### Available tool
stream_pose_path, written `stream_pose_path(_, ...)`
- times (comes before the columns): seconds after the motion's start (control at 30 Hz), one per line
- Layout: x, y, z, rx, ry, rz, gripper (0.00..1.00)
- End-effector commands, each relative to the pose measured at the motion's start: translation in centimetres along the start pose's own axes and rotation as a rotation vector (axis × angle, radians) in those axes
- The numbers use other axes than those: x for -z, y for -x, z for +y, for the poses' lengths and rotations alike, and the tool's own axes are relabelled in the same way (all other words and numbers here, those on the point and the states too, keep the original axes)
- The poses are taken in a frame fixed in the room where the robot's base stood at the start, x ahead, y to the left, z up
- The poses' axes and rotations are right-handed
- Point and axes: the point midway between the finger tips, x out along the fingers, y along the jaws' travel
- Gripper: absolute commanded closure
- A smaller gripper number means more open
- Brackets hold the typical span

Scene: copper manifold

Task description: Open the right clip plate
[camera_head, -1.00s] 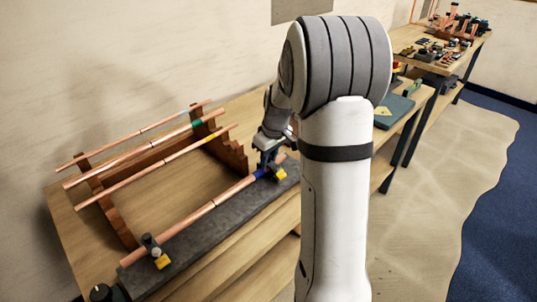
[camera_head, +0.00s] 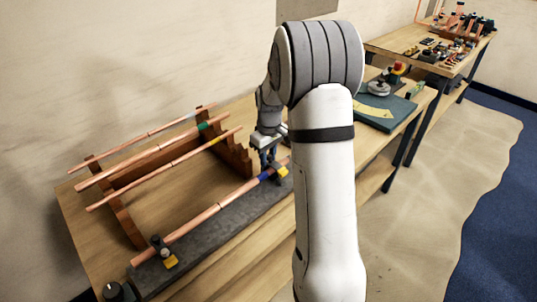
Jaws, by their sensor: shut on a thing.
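A copper pipe (camera_head: 209,213) with a blue band (camera_head: 265,175) lies along a dark grey fixture bar (camera_head: 214,232) on the wooden bench. The right clip plate (camera_head: 282,171), with a yellow tab, sits near the bar's far right end, just right of the blue band. My gripper (camera_head: 268,160) is down at this clip, shut on a part of it beside the pipe. The fingertips are small and partly hidden, so the exact grip is unclear. The left clip (camera_head: 165,252), dark with a yellow tab, sits over the pipe at the near left end.
A stepped wooden rack (camera_head: 120,212) behind the bar holds several copper pipes (camera_head: 165,167). A green mat (camera_head: 392,112) with a red-topped item lies on the bench to the right. A farther table (camera_head: 428,62) carries fittings.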

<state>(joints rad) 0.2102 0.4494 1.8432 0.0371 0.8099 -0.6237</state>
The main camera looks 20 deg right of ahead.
Motion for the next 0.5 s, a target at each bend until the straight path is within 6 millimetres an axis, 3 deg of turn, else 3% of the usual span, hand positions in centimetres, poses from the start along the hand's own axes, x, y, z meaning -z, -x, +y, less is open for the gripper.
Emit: stream_pose_path(0.5, 1.00, 0.02, -0.11, 0.000, 0.000, -0.054, 0.90)
